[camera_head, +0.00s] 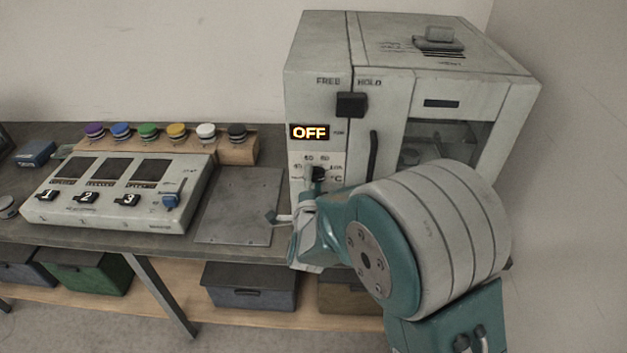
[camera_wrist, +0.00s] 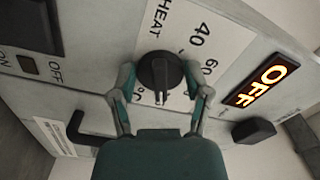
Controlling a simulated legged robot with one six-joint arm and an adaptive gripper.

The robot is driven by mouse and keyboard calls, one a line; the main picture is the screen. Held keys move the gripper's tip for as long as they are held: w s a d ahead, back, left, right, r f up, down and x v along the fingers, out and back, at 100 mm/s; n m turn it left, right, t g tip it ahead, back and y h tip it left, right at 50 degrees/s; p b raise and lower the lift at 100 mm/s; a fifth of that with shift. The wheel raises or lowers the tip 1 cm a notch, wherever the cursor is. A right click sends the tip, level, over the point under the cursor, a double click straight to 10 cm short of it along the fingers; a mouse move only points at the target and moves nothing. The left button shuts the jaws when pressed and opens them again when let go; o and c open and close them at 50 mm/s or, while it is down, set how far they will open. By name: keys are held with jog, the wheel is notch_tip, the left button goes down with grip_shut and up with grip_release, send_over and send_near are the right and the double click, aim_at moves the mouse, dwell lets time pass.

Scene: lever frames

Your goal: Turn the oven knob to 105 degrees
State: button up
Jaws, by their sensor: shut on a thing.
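The oven (camera_head: 322,60) is a worn grey-white box on the bench. Its black round oven knob (camera_head: 318,174) sits low on the front panel, ringed by temperature marks, and is partly hidden by my gripper in the head view. In the wrist view the knob (camera_wrist: 160,70) is close, with its ridge roughly upright in the picture and marks such as 40 and 60 beside it. My gripper (camera_wrist: 160,80) has one finger on each side of the knob and is shut on it. The display (camera_head: 310,132) above the knob reads OFF, also in the wrist view (camera_wrist: 262,80).
A black switch (camera_head: 351,104) under FREE and HOLD labels and a door handle (camera_head: 373,158) stick out near the knob. A control box (camera_head: 120,190) with a blue lever, and a row of coloured buttons, stand left. A flat metal plate (camera_head: 240,205) lies between.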

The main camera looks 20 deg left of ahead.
jog(key=shift+d+f, duration=0.1)
jog(key=shift+f, duration=0.2)
jog(key=o, duration=1.1)
jog(key=shift+o, duration=0.2)
jog(key=shift+r, duration=0.15)
jog(key=shift+r, duration=0.1)
jog(key=v, duration=1.2)
